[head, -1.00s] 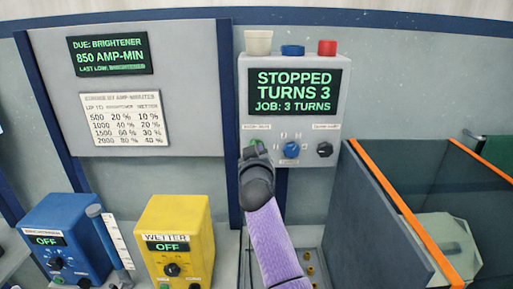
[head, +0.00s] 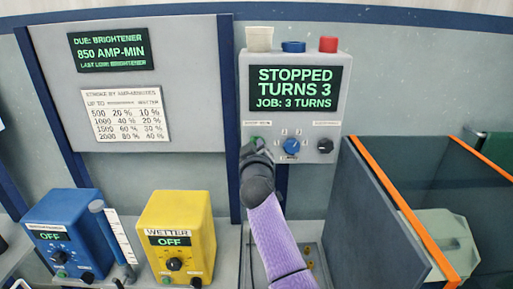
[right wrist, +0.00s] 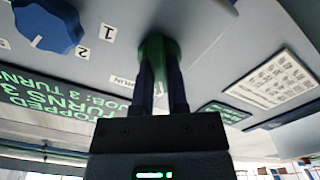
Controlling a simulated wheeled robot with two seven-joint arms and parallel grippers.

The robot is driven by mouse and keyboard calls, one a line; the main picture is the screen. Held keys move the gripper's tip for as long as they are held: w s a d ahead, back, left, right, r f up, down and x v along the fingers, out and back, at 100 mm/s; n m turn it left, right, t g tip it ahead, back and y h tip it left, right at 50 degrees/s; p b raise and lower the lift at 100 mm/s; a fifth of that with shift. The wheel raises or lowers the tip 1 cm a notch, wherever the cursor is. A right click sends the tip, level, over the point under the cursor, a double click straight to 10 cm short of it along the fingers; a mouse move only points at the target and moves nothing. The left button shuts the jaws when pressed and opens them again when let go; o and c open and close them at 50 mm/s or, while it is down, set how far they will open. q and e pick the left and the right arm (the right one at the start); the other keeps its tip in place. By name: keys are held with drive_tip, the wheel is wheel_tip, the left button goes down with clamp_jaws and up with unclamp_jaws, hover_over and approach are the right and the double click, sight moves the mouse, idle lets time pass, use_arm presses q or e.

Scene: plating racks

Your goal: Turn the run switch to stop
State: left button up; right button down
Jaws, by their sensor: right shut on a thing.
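The control box (head: 328,115) hangs on the back wall. Its display (head: 294,88) reads STOPPED, TURNS 3, JOB: 3 TURNS. The green run switch (right wrist: 156,48) is at the lower left of the box, with a partly covered label beside it. My right gripper (head: 256,147) reaches up to this switch and is shut on it; in the right wrist view the two fingers (right wrist: 161,88) stand on either side of the green knob. The fingers hide most of the switch in the head view, and its exact position cannot be read. My left gripper is not in view.
A blue numbered dial (head: 291,146) and a black knob (head: 325,146) sit right of the switch. White, blue and red caps top the box. A blue pump unit (head: 65,228) and a yellow one (head: 178,228), both showing OFF, stand lower left. An orange-edged tank (head: 372,225) is at right.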

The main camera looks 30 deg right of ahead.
drive_tip(key=c, duration=0.7)
unclamp_jaws()
drive_tip(key=shift+o, duration=0.3)
